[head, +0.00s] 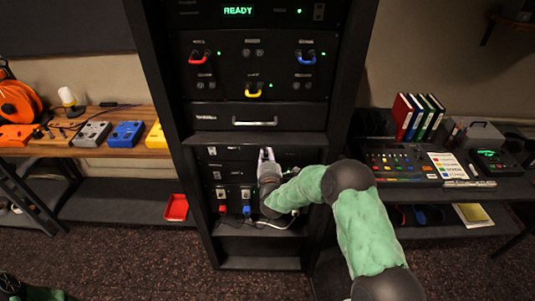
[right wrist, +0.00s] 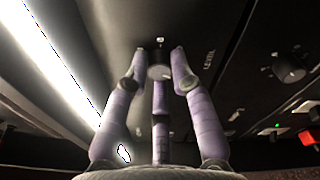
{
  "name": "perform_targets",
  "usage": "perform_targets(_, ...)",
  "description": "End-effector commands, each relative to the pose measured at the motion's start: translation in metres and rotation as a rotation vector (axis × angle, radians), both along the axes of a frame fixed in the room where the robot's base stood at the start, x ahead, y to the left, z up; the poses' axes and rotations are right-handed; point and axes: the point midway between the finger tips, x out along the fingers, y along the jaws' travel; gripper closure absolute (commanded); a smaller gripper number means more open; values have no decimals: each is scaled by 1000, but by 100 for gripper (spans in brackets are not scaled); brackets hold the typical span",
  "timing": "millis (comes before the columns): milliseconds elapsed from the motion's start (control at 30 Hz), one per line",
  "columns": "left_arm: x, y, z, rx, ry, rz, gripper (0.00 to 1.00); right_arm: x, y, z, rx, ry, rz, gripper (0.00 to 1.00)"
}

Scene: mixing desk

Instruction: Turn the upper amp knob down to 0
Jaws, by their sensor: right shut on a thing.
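The upper amp knob (right wrist: 160,72) is a small round dark knob with a grey face, on a black rack panel. It sits between the fingertips of my right gripper (right wrist: 163,65) in the right wrist view. The fingers are shut on it from the sides, with a third finger below. In the head view my right gripper (head: 266,156) reaches into the rack's lower bay and hides the knob. A second dark knob (right wrist: 288,68) lies to the right in the right wrist view, apart from the fingers. The knob's exact pointer setting is too small to read. My left gripper is not in view.
The black rack (head: 165,95) has upright posts on both sides of the bay. Red and blue plugs (head: 222,209) and cables are below the gripper. A drawer with a pale handle (head: 255,123) is above. A wooden bench (head: 80,150) stands left, a dark desk (head: 500,188) right.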

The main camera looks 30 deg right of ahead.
Motion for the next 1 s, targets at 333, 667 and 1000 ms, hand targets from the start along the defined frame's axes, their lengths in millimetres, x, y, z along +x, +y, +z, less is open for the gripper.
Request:
perform_targets(333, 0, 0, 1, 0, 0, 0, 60, 0, 1, -2, -21, 18, 1, 100)
perform_targets(667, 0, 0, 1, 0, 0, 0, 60, 0, 1, -2, -21, 17, 1, 52)
perform_targets(1000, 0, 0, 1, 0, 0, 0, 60, -2, 1, -1, -21, 14, 0, 52)
